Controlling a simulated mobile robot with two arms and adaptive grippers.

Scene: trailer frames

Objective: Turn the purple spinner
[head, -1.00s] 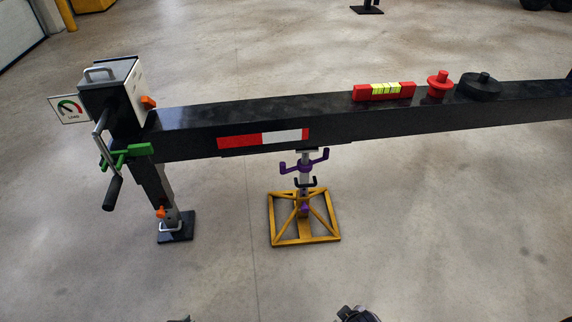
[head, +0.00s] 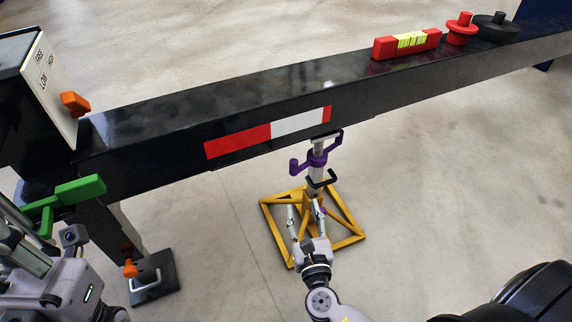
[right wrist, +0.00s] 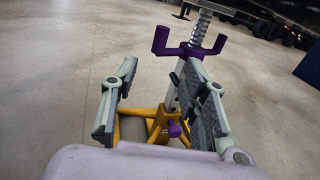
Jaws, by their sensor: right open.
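The purple spinner (head: 315,159) is a collar with upturned arms on the threaded post of a jack stand under the black beam. It also shows in the right wrist view (right wrist: 188,49), ahead of the fingers, with the screw rising from it. My right gripper (head: 304,206) is open and empty, below and nearer than the spinner, not touching it. In the right wrist view its fingers (right wrist: 156,66) stand apart, and the right finger overlaps the post. My left gripper (head: 18,238) is at the left edge by a green handle, partly cut off; its jaw opening is unclear.
The yellow stand base (head: 347,241) sits on the floor, with a purple knob (right wrist: 175,129) low on the post. The black beam (head: 200,115) runs above. A green handle (head: 78,190) and an orange-pinned leg are at left. Red and black weights (head: 462,32) rest on the beam.

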